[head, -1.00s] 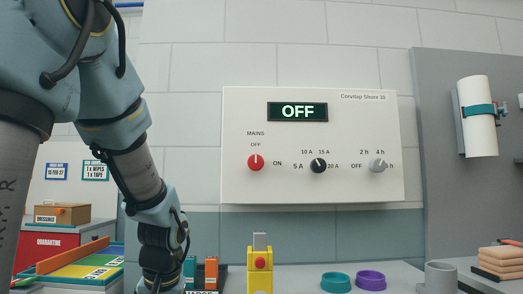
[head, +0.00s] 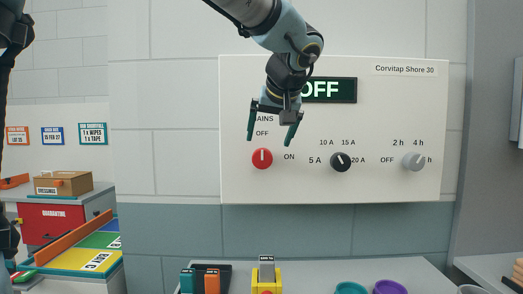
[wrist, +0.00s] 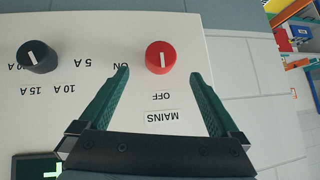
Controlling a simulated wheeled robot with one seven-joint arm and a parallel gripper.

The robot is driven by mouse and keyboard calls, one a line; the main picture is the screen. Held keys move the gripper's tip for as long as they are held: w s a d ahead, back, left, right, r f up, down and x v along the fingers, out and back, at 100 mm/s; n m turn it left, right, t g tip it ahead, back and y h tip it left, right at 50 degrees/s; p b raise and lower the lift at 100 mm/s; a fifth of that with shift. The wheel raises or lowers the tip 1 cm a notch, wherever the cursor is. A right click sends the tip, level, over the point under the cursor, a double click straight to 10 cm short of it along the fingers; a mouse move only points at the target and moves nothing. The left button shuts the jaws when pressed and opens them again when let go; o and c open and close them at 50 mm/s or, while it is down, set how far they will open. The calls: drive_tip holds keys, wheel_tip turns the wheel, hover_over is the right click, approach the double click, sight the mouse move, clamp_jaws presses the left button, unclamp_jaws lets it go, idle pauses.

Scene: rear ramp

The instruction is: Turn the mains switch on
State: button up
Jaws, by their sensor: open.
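The red mains switch (head: 262,158) is a round knob on the white Corvitap panel (head: 330,185). Its white mark points up to OFF, with ON to its right. The display (head: 335,90) reads OFF, partly hidden by my arm. My gripper (head: 269,141) is open and empty, fingers pointing down, just above the knob in the head view. In the wrist view, which shows the panel upside down, the red knob (wrist: 160,57) lies just beyond and between the spread green fingertips of my gripper (wrist: 160,75). The fingers do not visibly touch it.
A black amp knob (head: 340,162) and a grey hour knob (head: 414,161) sit to the right on the panel. Below stands a counter with a yellow block (head: 266,278), a teal ring (head: 351,288) and a purple ring (head: 390,287).

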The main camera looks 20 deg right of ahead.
sight(263, 157)
drive_tip(key=p+x, duration=0.2)
drive_tip(key=x, duration=0.7)
drive_tip(key=shift+w+f+p, duration=0.1)
drive_tip(key=shift+f+p, duration=0.15)
drive_tip(key=shift+p, duration=0.1)
drive_tip(key=c, duration=1.4)
